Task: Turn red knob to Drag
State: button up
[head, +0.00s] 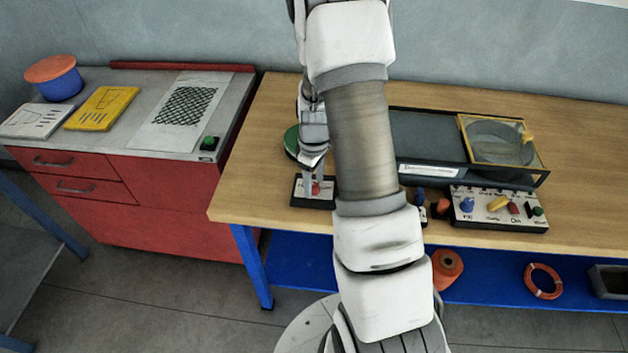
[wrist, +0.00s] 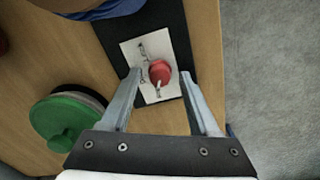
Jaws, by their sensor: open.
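The red knob (wrist: 160,73) stands on a white label plate (wrist: 143,50) on a small black panel (wrist: 105,22). In the head view the red knob (head: 316,188) is on the small panel (head: 299,200) at the front edge of the wooden table, partly behind my arm. My gripper (wrist: 160,80) is open, one finger on each side of the knob, with gaps visible on both sides in the wrist view. In the head view my gripper (head: 314,178) points down over the panel. The label writing is too small to read.
A green round object (wrist: 62,120) lies close beside my gripper. To the right are a control panel (head: 500,222) with several coloured knobs and a dark tray-like device (head: 428,135). A red cabinet (head: 165,195) stands at the left. The table's front edge is near the panel.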

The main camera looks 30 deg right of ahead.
grip_shut()
jog(key=shift+m, duration=0.3)
jog(key=m+b, duration=0.2)
jog(key=m, duration=0.9)
dwell(0.5)
jog(key=shift+m, duration=0.3)
grip_release()
